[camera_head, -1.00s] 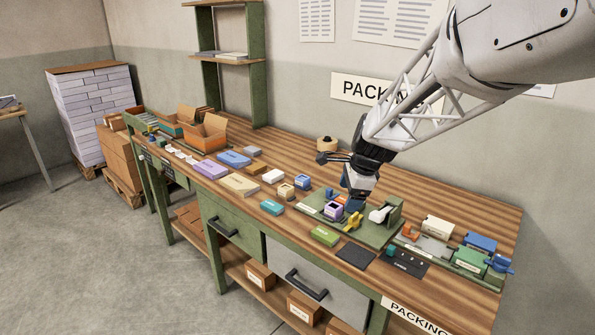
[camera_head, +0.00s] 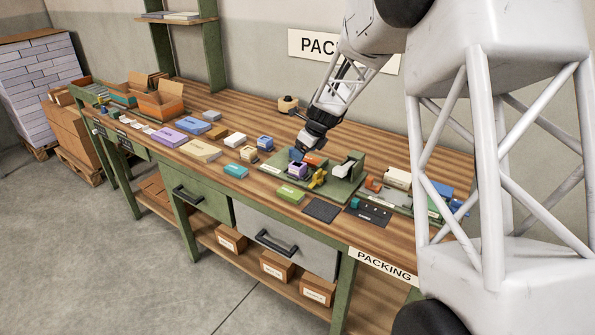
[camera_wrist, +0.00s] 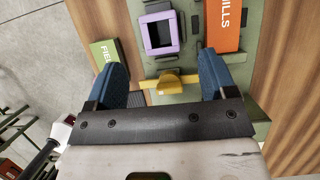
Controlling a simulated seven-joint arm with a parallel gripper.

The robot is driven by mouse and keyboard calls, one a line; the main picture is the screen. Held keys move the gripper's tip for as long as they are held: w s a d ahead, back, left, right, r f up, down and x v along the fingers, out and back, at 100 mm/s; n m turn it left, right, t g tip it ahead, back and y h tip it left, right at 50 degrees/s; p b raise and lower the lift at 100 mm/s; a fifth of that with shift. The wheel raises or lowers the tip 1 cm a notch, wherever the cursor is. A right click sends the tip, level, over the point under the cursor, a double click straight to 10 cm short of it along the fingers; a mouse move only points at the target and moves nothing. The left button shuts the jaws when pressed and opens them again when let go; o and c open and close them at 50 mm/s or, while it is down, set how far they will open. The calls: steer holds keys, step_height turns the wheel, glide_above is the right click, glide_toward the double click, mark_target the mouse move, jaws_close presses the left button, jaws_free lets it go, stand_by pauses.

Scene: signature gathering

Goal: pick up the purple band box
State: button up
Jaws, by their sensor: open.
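A purple square frame-like box (camera_head: 295,170) with a dark centre sits on the green board (camera_head: 337,193) on the bench. In the wrist view the purple box (camera_wrist: 160,33) is at top centre, beyond my fingertips. My gripper (camera_wrist: 162,82) is open and empty, with its two blue fingers apart. A yellow handle-like part (camera_wrist: 168,82) shows between the fingers, below the purple box. In the head view my gripper (camera_head: 300,154) is above and just behind the purple box. I cannot tell its exact height.
An orange box (camera_wrist: 224,25) stands close to the right of the purple box; a green box (camera_wrist: 106,52) is to its left. A lavender flat box (camera_head: 168,137) lies farther left on the bench. A white-topped fixture (camera_head: 348,165) stands at the board's right.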

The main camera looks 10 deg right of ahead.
mark_target(298, 165)
steer(key=shift+x, duration=1.3)
steer(key=shift+x, duration=2.6)
steer(key=c, duration=1)
steer(key=shift+r, duration=0.15)
